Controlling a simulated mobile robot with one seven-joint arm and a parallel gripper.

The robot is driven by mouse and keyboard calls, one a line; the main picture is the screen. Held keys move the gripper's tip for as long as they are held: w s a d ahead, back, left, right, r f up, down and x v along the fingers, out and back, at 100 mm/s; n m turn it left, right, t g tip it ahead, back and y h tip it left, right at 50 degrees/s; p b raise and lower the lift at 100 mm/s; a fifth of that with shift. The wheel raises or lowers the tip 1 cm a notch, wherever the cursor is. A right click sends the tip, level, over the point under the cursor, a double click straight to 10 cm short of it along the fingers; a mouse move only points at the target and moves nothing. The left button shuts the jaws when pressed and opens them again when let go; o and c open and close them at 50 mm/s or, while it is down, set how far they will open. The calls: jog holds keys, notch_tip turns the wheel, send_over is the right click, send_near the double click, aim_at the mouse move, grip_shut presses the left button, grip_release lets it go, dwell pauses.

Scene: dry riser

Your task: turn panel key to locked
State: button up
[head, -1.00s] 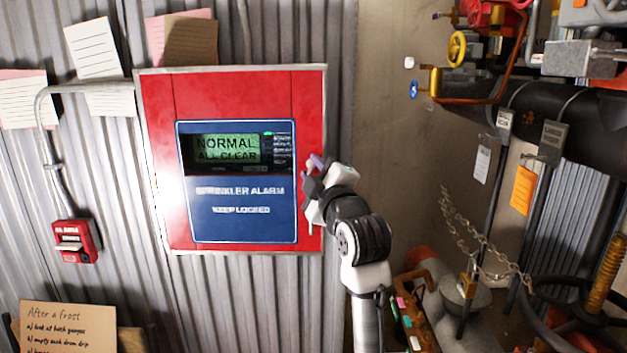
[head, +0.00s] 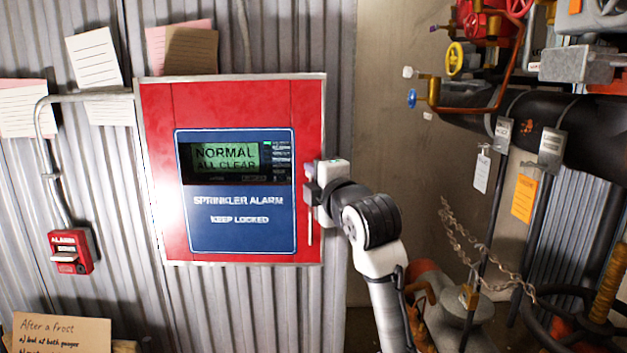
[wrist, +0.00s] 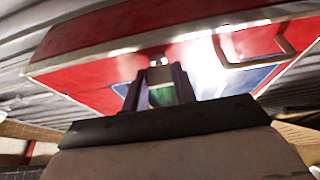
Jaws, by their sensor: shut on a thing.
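The red sprinkler alarm panel (head: 230,100) hangs on the corrugated wall, its door closed. Its display (head: 225,157) reads "NORMAL ALL CLEAR" and its blue label says "KEEP LOCKED". My gripper (head: 312,183) is at the panel's right edge, pointing at its face. In the wrist view my gripper (wrist: 158,76) is shut on a small piece with a green face, apparently the key (wrist: 160,95). A small bright metal part (wrist: 158,61) shows just beyond the fingertips. The lock position cannot be read in either view.
A pale bar handle (head: 310,222) stands just below my gripper on the panel; it also shows in the wrist view (wrist: 258,58). A red alarm box (head: 71,252) is at left. Pipes, valves (head: 455,58) and chains (head: 480,250) crowd the right side.

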jog(key=shift+c, duration=0.2)
jog(key=o, duration=1)
jog(key=b+v, duration=0.3)
jog(key=v, duration=1)
jog(key=shift+s, duration=0.35)
